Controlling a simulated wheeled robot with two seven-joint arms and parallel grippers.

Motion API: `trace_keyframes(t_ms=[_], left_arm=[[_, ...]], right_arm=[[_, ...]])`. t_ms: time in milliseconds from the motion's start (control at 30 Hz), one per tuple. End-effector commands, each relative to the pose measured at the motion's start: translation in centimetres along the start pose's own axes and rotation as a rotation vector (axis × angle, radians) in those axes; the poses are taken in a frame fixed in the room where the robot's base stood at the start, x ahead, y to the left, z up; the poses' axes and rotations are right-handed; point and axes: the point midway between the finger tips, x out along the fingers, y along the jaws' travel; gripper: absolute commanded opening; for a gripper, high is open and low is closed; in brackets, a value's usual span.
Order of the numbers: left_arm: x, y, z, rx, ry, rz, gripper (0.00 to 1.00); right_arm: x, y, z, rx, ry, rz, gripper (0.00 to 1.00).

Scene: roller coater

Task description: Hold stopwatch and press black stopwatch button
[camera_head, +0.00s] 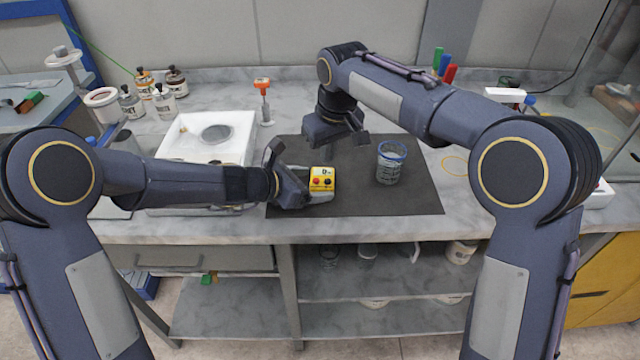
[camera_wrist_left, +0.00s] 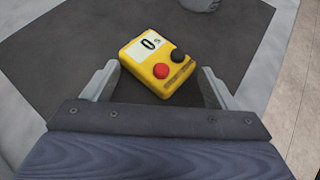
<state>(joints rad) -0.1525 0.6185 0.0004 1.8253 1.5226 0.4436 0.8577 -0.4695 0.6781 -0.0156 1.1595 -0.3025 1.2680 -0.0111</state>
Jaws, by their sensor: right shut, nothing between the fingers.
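The yellow stopwatch (camera_head: 322,174) lies on the dark mat (camera_head: 409,202) with its face up. In the left wrist view the stopwatch (camera_wrist_left: 144,66) has a white display reading 0, a red button (camera_wrist_left: 161,71) and a black button (camera_wrist_left: 178,54). My left gripper (camera_head: 299,177) is open around the stopwatch, one finger to each side. In the left wrist view gaps show between both fingers and its sides. My right gripper (camera_head: 335,149) is shut and empty, pointing down above the mat, behind the stopwatch in the head view.
A glass beaker (camera_head: 391,163) stands on the mat, right of the stopwatch. A white balance-like device (camera_head: 208,137) stands left of the mat. Several bottles (camera_head: 164,103) and an orange-topped item (camera_head: 263,100) stand further back. The front mat area is clear.

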Motion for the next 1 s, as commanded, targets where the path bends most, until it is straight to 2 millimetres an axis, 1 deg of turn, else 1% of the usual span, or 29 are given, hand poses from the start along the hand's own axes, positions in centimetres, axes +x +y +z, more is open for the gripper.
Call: trace_keyframes(t_ms=[33, 133, 367, 467, 567, 667, 900, 1000], left_arm=[[0.1, 0.0, -0.1, -0.001, 0.0, -0.001, 0.86], [0.0, 0.0, 0.1, 0.0, -0.003, -0.001, 0.99], [-0.1, 0.0, 0.3, 0.001, -0.007, 0.0, 0.99], [-0.5, 0.1, 0.4, 0.002, -0.008, 0.001, 0.99], [-1.6, 0.1, 0.4, 0.003, -0.01, 0.003, 0.99], [-3.5, 0.1, 0.4, 0.003, -0.009, 0.004, 0.99], [-8.7, 0.1, 0.3, 0.003, -0.009, 0.004, 0.99], [-10.3, 0.1, 0.2, 0.003, -0.008, 0.003, 0.99]], right_arm=[[0.1, 0.0, 0.0, 0.0, 0.0, 0.0, 0.0], [0.1, 0.0, 0.0, 0.0, 0.0, 0.0, 0.0], [0.0, 0.0, 0.0, 0.0, 0.0, 0.0, 0.0], [0.0, 0.0, 0.0, 0.0, 0.0, 0.0, 0.0], [0.0, 0.0, 0.0, 0.0, 0.0, 0.0, 0.0], [0.0, 0.0, 0.0, 0.0, 0.0, 0.0, 0.0], [0.0, 0.0, 0.0, 0.0, 0.0, 0.0, 0.0], [0.0, 0.0, 0.0, 0.0, 0.0, 0.0, 0.0]])
